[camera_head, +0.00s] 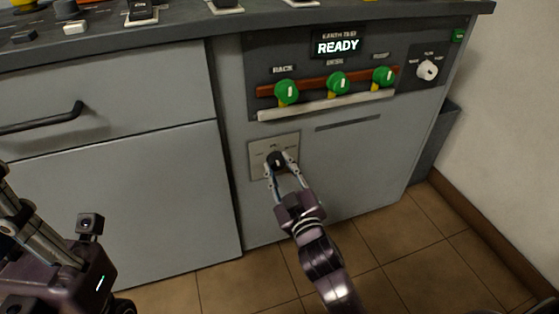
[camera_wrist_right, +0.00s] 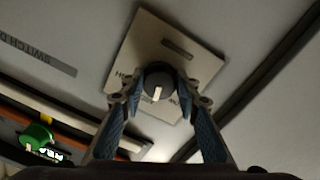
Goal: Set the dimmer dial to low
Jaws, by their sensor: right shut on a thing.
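The dimmer dial (camera_head: 276,159) is a dark round knob on a light square plate (camera_head: 258,147) on the grey cabinet front, below the earth test panel. In the right wrist view the dial (camera_wrist_right: 158,88) shows a pale pointer mark, and its plate (camera_wrist_right: 150,40) looks tilted. My right gripper (camera_head: 280,166) is shut on the dial, one finger on each side. The labels on the plate are partly hidden and too small to read surely. Part of my left arm shows at the lower left of the head view; its fingers are not seen.
Above the dial is a panel with a READY display (camera_head: 337,45), green knobs (camera_head: 338,83) on a red-brown bar, a pale rail (camera_head: 320,106) and a white rotary knob (camera_head: 428,70). A drawer handle (camera_head: 42,119) sticks out at left. The tiled floor (camera_head: 400,240) is clear.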

